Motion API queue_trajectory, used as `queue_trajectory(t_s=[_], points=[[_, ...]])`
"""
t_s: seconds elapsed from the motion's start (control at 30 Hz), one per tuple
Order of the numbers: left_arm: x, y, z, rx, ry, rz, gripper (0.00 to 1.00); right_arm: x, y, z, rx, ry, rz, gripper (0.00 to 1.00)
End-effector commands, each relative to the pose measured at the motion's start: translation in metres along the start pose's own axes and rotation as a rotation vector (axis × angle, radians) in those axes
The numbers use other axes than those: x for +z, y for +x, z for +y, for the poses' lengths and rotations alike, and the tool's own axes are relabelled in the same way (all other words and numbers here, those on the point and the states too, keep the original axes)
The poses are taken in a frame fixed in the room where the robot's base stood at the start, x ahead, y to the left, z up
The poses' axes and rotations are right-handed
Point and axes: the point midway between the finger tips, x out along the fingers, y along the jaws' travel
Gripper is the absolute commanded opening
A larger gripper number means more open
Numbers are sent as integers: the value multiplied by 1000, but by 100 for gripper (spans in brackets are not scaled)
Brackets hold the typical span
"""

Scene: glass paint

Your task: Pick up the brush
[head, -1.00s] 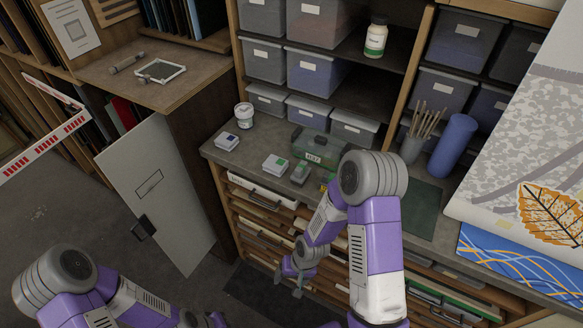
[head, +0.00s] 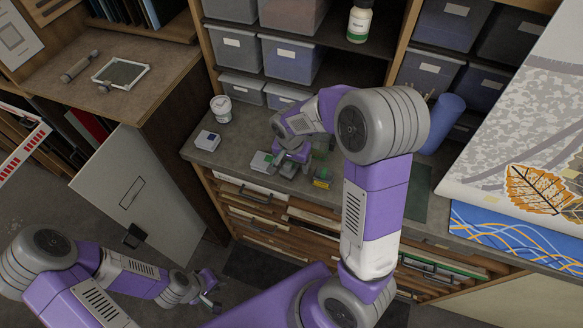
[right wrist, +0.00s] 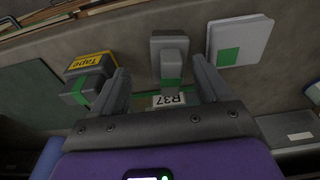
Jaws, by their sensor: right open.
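No brush shows clearly now; my right arm covers the part of the bench beside the blue cylinder (head: 443,122), where a cup of brushes showed earlier. My right gripper (head: 285,163) is over the bench among small boxes. In the right wrist view its fingers (right wrist: 160,66) are spread, with a grey box with a green label (right wrist: 169,50) showing between them; contact cannot be told. My left gripper (head: 208,288) hangs low at the left, away from the bench, and its jaws are too small to judge.
A yellow-labelled tape box (right wrist: 90,68) and a white box with a green square (right wrist: 240,40) flank the right fingers. A white tub (head: 221,108) and a small box (head: 207,140) stand at the bench's left. Storage bins (head: 290,60) fill shelves behind. A green mat (head: 417,190) lies right.

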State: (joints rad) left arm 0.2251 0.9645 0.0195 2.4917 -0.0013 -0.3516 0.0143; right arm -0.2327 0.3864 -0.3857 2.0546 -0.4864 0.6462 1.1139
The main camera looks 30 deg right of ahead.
Motion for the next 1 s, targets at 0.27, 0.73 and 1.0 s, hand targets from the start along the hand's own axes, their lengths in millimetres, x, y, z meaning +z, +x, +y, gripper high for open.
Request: queue_trajectory(t_s=[0.27,0.73,1.0], points=[[-1,0,0,0,0,2,23,2,32,-1,1,-1,-1,77],[-1,0,0,0,0,2,23,2,32,-1,0,-2,-1,38],[-1,0,0,0,0,2,23,2,32,-1,0,-2,-1,15]])
